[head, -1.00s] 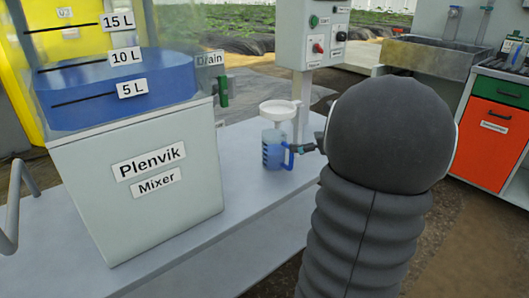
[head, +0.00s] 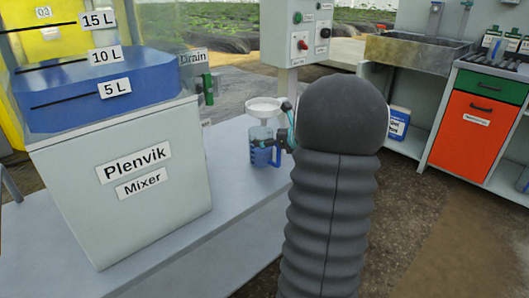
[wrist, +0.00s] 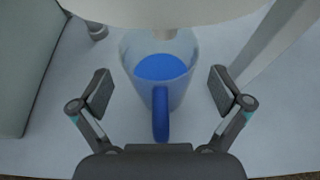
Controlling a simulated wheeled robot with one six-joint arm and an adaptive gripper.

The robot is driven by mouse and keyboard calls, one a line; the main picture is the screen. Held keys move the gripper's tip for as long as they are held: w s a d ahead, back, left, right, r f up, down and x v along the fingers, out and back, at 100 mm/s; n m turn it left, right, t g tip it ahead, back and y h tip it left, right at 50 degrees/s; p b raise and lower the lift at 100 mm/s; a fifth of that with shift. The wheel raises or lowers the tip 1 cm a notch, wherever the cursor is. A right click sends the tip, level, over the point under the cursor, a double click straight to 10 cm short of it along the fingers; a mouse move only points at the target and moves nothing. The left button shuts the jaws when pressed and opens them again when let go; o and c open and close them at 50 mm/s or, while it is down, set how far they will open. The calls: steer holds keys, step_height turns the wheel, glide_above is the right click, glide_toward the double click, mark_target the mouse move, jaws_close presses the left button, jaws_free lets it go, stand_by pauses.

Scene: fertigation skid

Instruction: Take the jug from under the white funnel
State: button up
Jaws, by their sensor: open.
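The jug (head: 261,146) is translucent with blue liquid and a blue handle. It stands upright on the grey bench directly under the white funnel (head: 264,105). In the wrist view the jug (wrist: 185,92) sits ahead between my fingers, with its handle pointing toward my palm. The funnel (wrist: 165,10) covers the top of that view and hides part of the jug's rim. My gripper (wrist: 160,90) is open, one finger on each side of the jug and handle, with gaps visible on both sides. In the head view my arm hides most of my gripper (head: 287,128).
The Plenvik mixer tank (head: 130,185) with blue liquid stands left of the jug, its green drain valve (head: 208,88) facing the jug. A control box (head: 302,35) on a post is behind. The bench front (head: 235,225) is clear. A sink (head: 415,52) and cabinet (head: 480,120) stand at right.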

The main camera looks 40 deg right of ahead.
steer(key=x, duration=0.2)
steer(key=shift+w+f, duration=0.15)
steer(key=shift+w, duration=0.15)
steer(key=c, duration=1.6)
